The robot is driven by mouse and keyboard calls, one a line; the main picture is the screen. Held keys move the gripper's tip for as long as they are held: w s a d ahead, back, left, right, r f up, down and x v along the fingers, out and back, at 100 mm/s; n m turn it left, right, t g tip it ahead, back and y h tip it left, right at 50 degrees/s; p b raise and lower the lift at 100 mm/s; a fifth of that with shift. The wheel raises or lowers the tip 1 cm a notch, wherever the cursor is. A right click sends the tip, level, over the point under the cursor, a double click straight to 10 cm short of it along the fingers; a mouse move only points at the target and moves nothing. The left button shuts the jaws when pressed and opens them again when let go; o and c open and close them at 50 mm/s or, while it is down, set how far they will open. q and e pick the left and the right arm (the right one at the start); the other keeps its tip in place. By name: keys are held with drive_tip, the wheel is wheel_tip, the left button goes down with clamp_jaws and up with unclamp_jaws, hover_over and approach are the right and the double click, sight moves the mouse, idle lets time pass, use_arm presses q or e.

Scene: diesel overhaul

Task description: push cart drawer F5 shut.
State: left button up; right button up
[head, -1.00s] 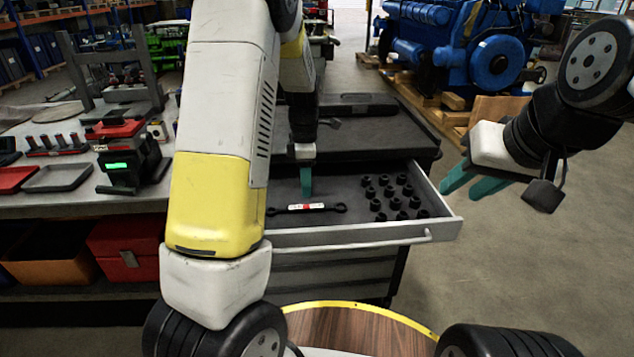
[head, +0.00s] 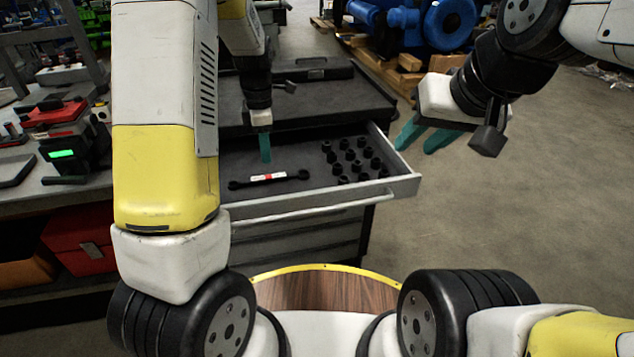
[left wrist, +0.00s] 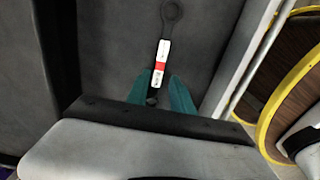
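The open cart drawer (head: 310,203) is pulled out below the cart's dark top. It has a light grey front with a bar handle. In it lie a dark wrench (head: 270,179) with a red and white label and several black sockets (head: 350,158). No F5 label is readable. My left gripper (head: 265,158) points down over the drawer, behind the wrench in the head view. In the left wrist view its teal fingers (left wrist: 161,88) are apart, with the wrench (left wrist: 161,62) seen between and beyond them. My right gripper (head: 415,140) is open and empty, right of the drawer.
The cart top (head: 345,98) carries a dark case (head: 320,70). Closed drawers (head: 305,240) are below. A workbench (head: 55,190) with red items stands at left. A blue engine (head: 445,22) on pallets is behind. The floor (head: 520,220) at right is clear.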

use_arm(q)
drive_tip(key=shift+d+m, duration=0.45)
drive_tip(key=shift+m, duration=0.25)
drive_tip(key=c, duration=0.3)
drive_tip(key=d+m, duration=0.2)
drive_tip(key=m, duration=0.2)
drive_tip(key=d+m, duration=0.2)
drive_tip(key=m, duration=0.2)
drive_tip(key=s+d+m+y, duration=0.1)
drive_tip(key=d+m, duration=0.1)
drive_tip(key=m, duration=0.3)
drive_tip(key=shift+d+r+t, duration=0.3)
drive_tip(key=shift+d, duration=0.1)
clamp_jaws()
drive_tip(key=n+t, duration=0.4)
drive_tip(key=n, duration=2.9)
approach(367, 178)
drive_tip(key=x, duration=0.2)
drive_tip(key=s+x, duration=0.1)
drive_tip(key=x, duration=0.4)
drive_tip(key=shift+s+a+f, duration=0.2)
drive_tip(key=shift+a+f, duration=0.1)
drive_tip(key=shift+a, duration=0.1)
